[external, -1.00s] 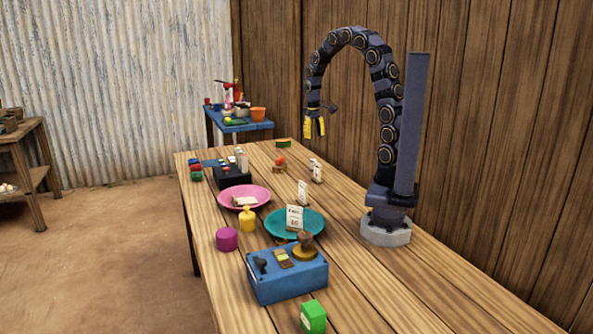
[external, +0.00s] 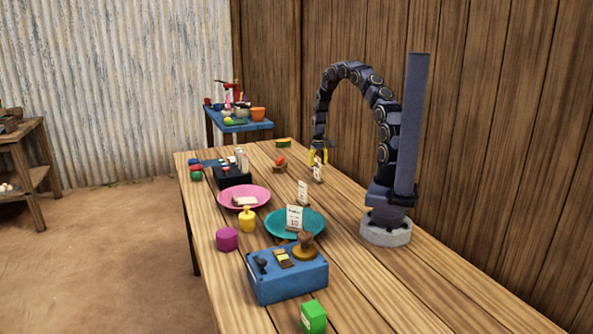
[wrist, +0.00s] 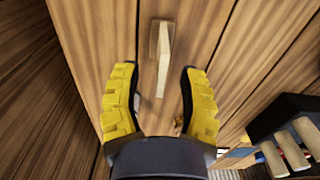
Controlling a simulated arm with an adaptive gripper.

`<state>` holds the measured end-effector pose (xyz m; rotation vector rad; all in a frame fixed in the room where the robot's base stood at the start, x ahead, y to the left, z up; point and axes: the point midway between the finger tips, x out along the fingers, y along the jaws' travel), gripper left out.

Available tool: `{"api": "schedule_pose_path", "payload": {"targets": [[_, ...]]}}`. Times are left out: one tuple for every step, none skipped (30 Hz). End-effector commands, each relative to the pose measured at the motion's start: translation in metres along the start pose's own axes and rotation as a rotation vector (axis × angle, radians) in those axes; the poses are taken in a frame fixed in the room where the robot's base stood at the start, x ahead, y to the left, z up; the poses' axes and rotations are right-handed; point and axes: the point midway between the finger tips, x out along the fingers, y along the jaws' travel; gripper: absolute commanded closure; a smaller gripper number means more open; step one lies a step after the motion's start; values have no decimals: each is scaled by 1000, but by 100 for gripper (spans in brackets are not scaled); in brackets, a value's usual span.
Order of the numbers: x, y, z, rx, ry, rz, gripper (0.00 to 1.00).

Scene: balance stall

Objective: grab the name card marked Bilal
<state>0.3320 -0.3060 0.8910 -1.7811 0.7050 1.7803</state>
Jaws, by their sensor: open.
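Small white name cards stand on the table in the external view: one (external: 302,193) beside the teal plate, one (external: 295,218) at the teal plate with a "10" on it, and one (external: 317,174) farther back. The names are too small to read, so I cannot tell which is Bilal. My gripper (external: 318,157) is open, its yellow fingers low over the farther card. In the wrist view, a pale card on a wooden foot (wrist: 162,55) shows edge-on between the spread fingers (wrist: 160,75), touching neither visibly.
A black box with pale blocks (wrist: 262,118) is right in the wrist view. The wooden wall lies right of the table.

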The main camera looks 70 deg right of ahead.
Motion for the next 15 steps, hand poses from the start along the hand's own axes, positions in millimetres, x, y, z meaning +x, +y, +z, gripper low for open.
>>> {"api": "schedule_pose_path", "payload": {"targets": [[10,-2,2,-1,-7,0,59],[15,-2,2,0,-7,0,59],[20,-1,2,0,-5,0,59],[23,-1,1,0,-3,0,59],[26,-1,1,0,-2,0,59],[28,-1,1,0,-1,0,59],[29,-2,0,0,0,0,59],[29,-2,0,0,1,0,59],[28,-2,0,0,1,0,59],[28,-2,0,0,1,0,59],[28,-2,0,0,1,0,59],[28,-2,0,0,1,0,59],[28,-2,0,0,1,0,67],[28,-2,0,0,1,0,79],[28,-2,0,0,0,0,96]]}}
